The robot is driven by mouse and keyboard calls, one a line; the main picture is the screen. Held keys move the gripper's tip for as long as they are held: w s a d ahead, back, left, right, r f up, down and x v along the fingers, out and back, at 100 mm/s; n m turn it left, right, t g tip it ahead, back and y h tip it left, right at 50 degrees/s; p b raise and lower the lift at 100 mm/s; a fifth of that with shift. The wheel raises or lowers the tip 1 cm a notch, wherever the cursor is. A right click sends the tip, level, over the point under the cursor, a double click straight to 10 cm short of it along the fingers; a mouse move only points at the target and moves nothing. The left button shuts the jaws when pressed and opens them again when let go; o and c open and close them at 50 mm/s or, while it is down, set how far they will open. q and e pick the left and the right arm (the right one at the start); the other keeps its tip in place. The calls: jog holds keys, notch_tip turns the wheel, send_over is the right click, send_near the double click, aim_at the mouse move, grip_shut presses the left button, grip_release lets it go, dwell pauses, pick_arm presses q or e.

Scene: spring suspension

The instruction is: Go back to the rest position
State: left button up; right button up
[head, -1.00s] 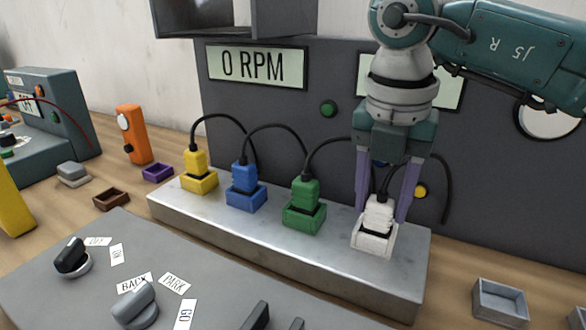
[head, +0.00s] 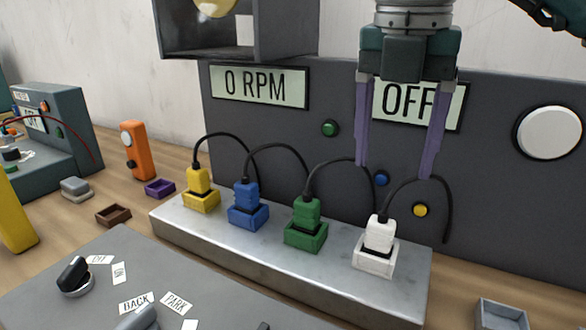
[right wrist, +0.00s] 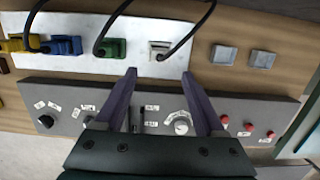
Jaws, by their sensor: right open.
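My right gripper (head: 398,170) is open and empty in the head view, raised above the white plug (head: 379,236) and apart from it. Its purple fingers hang in front of the panel and partly cover the OFF display (head: 405,101). The white plug sits in its white socket (head: 375,264) on the metal block. In the right wrist view, the open fingers (right wrist: 160,82) have nothing between them, and the white plug (right wrist: 159,50) lies beyond them. My left gripper is not in view.
Yellow (head: 199,181), blue (head: 246,194) and green (head: 306,212) plugs sit in matching sockets on the metal block (head: 330,270). A black cable runs from each plug to the panel (head: 480,190). A grey shelf box (head: 285,30) overhangs at the top. A control board (head: 70,290) lies in front.

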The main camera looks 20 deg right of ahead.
notch_tip(320, 180, up, 2)
jog(key=shift+s+a+r, duration=0.1)
dwell(0.4)
